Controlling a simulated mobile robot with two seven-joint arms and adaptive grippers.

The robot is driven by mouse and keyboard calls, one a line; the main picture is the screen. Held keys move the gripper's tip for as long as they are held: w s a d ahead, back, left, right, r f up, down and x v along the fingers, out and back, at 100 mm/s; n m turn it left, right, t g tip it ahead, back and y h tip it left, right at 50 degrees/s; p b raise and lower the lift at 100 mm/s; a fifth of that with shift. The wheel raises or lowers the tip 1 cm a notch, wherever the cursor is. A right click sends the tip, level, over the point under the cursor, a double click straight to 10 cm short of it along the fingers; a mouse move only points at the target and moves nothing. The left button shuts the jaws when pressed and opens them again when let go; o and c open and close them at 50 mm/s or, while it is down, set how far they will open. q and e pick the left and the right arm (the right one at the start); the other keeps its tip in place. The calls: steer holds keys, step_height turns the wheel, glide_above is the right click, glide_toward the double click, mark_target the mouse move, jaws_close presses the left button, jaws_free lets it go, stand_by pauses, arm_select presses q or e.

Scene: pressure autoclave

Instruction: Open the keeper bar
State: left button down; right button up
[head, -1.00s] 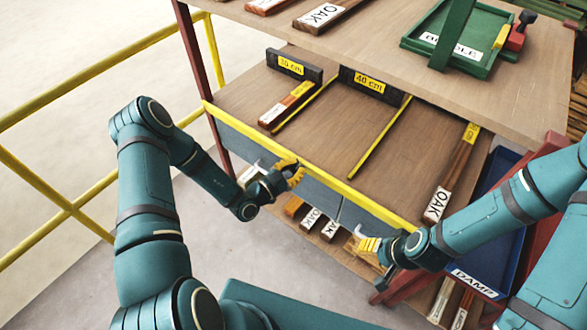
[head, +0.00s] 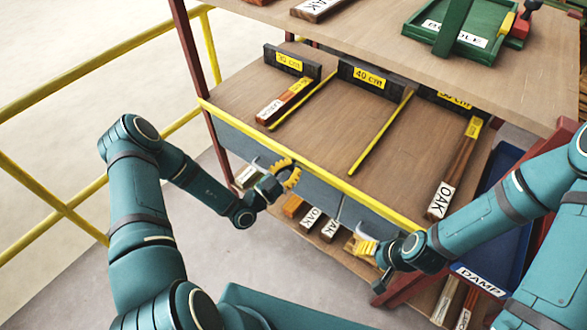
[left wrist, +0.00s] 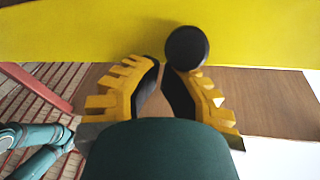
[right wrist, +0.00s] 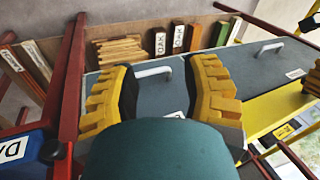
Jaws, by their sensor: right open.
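The keeper bar, which I take to be the long yellow bar (head: 310,166), runs along the front edge of the middle shelf. In the left wrist view the yellow bar (left wrist: 80,35) crosses the top, with a round black knob (left wrist: 187,48) on it. My left gripper (head: 290,176) is in front of the bar near its left half. Its fingertips (left wrist: 161,68) are close together with a narrow gap and nothing visible between them; the knob is just beyond the right fingertip. My right gripper (head: 362,240) is open and empty, lower and right, facing the grey front panel (right wrist: 160,95).
The middle shelf holds wooden pieces labelled OAK (head: 440,200) and yellow divider strips (head: 380,135). A blue DAMP tray (head: 500,250) stands at the right. The grey panel has metal handles (right wrist: 152,72). A yellow railing (head: 70,205) is at the left.

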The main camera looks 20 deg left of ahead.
arm_select(q)
step_height(320, 180, down, 8)
steer(key=s+m+t+h+b, duration=0.1)
steer(key=t+h+b, duration=0.3)
steer(key=b, duration=0.8)
steer(key=shift+s+a+f+m+b, duration=0.15)
steer(key=shift+s+a+m+b, duration=0.1)
steer(key=shift+a+m+b, duration=0.2)
arm_select(e)
step_height(320, 180, down, 14)
steer(key=s, duration=0.1)
steer(key=shift+a, duration=0.2)
arm_select(q)
steer(key=shift+d+f, duration=0.15)
